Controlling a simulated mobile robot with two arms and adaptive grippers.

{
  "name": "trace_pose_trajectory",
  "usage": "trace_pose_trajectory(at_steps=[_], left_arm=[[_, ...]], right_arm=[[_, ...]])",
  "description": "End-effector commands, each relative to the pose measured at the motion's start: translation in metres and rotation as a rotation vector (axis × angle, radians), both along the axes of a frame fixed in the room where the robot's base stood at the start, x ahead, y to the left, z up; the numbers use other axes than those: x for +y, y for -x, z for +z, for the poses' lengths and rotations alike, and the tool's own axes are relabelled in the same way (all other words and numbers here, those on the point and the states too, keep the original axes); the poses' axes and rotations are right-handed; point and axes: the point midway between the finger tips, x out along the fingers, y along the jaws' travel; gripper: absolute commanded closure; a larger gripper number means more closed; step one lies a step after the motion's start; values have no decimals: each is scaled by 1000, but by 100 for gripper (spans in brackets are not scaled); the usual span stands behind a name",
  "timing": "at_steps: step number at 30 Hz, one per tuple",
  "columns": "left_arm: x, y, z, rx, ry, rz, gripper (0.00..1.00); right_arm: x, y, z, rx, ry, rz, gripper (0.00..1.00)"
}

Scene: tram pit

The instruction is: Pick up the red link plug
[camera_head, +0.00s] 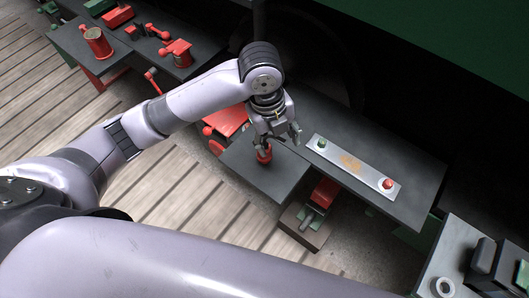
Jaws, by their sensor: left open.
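A small red plug-like piece (264,154) stands on the left part of the dark grey bench top (285,178); I take it for the red link plug. My left gripper (277,142) points down from above, open, right over the red piece. One finger is close to the piece's top and the other is out to the right. I cannot tell whether a finger touches it. The gripper partly hides its top. My right gripper is out of the picture.
A light metal plate (348,161) with a green button (322,144) and a red button (388,183) lies right of the gripper. A red and grey vise (319,203) sits at the bench's front edge. Another bench (90,60) with red parts stands at the upper left.

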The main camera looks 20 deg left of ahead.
Motion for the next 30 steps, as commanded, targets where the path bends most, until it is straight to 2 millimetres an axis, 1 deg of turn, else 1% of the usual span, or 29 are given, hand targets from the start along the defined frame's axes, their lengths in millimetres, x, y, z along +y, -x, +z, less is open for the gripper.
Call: trace_pose_trajectory(at_steps=[1,3,6,8,10,11,14,21,24,27,30], left_arm=[[12,-10,11,-5,-48,-76,43],[23,-17,21,5,-94,-167,43],[36,-23,32,19,-136,-252,43],[40,-24,35,25,-149,-284,43],[43,-25,33,32,-158,-302,43],[43,-25,31,35,-160,-307,43],[44,-25,14,37,-160,-310,43],[43,-24,-39,38,-159,-308,43],[43,-24,-58,36,-158,-308,43],[42,-25,-73,34,-157,-308,43],[42,-25,-81,32,-157,-309,43]], right_arm=[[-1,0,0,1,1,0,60],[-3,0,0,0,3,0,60],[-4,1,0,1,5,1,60],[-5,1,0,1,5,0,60],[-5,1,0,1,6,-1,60],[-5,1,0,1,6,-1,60],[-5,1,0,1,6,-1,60],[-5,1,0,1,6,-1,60],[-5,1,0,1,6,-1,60],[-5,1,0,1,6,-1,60],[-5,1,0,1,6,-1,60]])
